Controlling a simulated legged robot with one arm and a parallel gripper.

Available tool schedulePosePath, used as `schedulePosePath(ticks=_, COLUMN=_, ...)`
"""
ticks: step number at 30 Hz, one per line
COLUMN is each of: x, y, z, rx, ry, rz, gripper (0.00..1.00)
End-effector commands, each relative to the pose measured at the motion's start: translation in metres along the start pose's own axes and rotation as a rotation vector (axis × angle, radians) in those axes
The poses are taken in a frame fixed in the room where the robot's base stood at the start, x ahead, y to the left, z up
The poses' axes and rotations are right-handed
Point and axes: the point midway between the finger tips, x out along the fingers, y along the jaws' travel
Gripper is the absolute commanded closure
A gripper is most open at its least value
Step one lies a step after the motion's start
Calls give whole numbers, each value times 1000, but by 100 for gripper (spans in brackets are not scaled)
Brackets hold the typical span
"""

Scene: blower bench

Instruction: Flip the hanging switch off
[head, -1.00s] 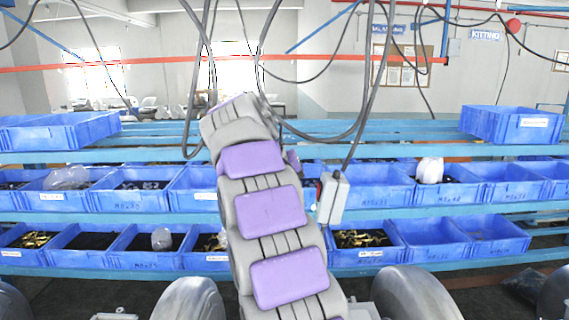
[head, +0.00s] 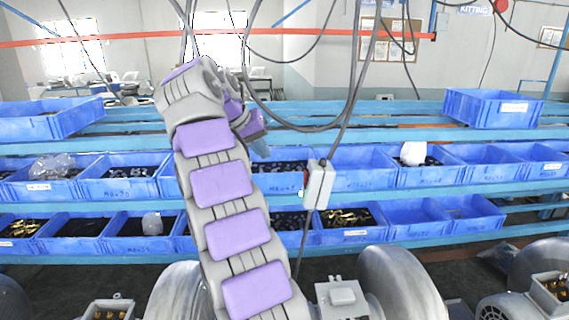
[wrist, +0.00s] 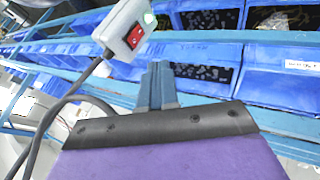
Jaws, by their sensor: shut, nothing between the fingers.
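The hanging switch is a small pale box (head: 319,186) on a grey cable, just right of my arm in the head view. In the wrist view the switch box (wrist: 128,28) is at the top, tilted, with a red rocker (wrist: 134,36) facing me and a small pale-green spot beside it. My gripper (wrist: 157,85) has its blue-grey fingers together and empty, below and slightly right of the box, apart from it in the picture. In the head view the gripper (head: 260,147) is partly hidden by my arm, left of the box.
Blue shelves (head: 400,201) with several blue bins (head: 365,178) of parts stand behind the switch. Loose cables (head: 352,90) hang from above, close to my arm. Large grey blower housings (head: 402,285) stand in front at the bottom.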

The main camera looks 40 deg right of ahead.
Motion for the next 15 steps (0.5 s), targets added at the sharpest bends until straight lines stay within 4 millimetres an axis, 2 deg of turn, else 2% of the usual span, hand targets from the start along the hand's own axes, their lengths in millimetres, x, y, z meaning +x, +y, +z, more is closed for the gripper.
schedulePosePath(ticks=11, x=62, y=7, z=-4, rx=3, ry=-11, rz=-6, gripper=100)
schedulePosePath(ticks=15, x=71, y=6, z=-4, rx=0, ry=-9, rz=-3, gripper=100)
